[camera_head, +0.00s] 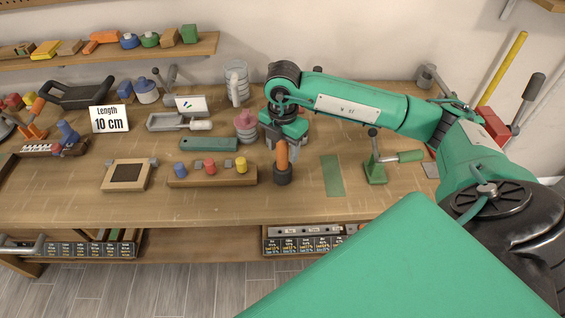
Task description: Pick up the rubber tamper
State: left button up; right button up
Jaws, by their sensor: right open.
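The rubber tamper, by its look, has an upright orange handle and a dark round base (283,177). It stands on the wooden bench near the front, right of the block with coloured knobs. My right gripper (282,150) points down at the tamper from behind and above. Its jaws are open, with fingers near either side of the orange handle. I cannot tell whether they touch it. The base stands on the bench top. My left gripper is not in view.
The wooden block with coloured knobs (212,180) lies left of the tamper. A pink knobbed object (245,124) stands close behind. A green strip (333,176) and a green clamp-like tool (376,172) are to the right. The bench front is clear.

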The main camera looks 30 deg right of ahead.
jog(key=shift+f, duration=0.75)
jog(key=c, duration=1.1)
jog(key=shift+r, duration=0.1)
